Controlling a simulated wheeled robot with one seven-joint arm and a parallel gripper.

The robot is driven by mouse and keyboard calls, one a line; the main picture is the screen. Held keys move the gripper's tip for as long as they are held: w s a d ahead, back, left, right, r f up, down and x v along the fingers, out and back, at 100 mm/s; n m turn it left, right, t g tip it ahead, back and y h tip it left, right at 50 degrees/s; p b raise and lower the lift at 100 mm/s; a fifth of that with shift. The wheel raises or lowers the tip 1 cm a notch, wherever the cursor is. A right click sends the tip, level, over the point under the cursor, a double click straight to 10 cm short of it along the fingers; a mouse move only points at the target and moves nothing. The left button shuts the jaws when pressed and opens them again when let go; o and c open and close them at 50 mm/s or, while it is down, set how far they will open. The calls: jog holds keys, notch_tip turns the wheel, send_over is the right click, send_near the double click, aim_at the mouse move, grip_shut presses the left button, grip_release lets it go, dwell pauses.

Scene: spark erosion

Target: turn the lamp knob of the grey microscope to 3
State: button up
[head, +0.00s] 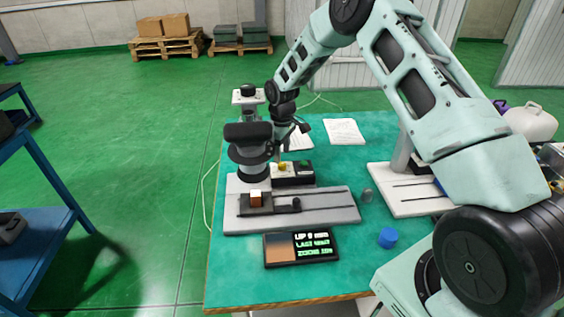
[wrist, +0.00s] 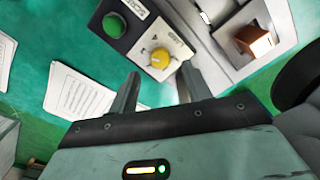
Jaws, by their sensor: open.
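The grey microscope (head: 250,155) stands on a grey base plate at the left of the green table. Its yellow lamp knob (wrist: 160,58) sits on a white plate lettered LAMP on a dark control box; it also shows in the head view (head: 282,167). The number the knob points at is too small to read. My gripper (wrist: 160,76) is open and empty. Its fingers point at the box, one on either side of the knob in the wrist view; I cannot tell whether they touch it. In the head view my gripper (head: 283,153) is just above the knob.
A green button (wrist: 114,25) is beside the knob on the same box. A dark display (head: 300,247) with small text lies in front of the microscope. A blue cap (head: 388,237) and white sheets (head: 344,131) lie on the table. Another grey base plate is at right.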

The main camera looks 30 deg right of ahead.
aim_at(282, 164)
notch_tip(282, 164, up, 8)
jog(key=b, duration=0.1)
jog(key=shift+f, duration=0.15)
jog(key=shift+d, duration=0.1)
dwell(0.4)
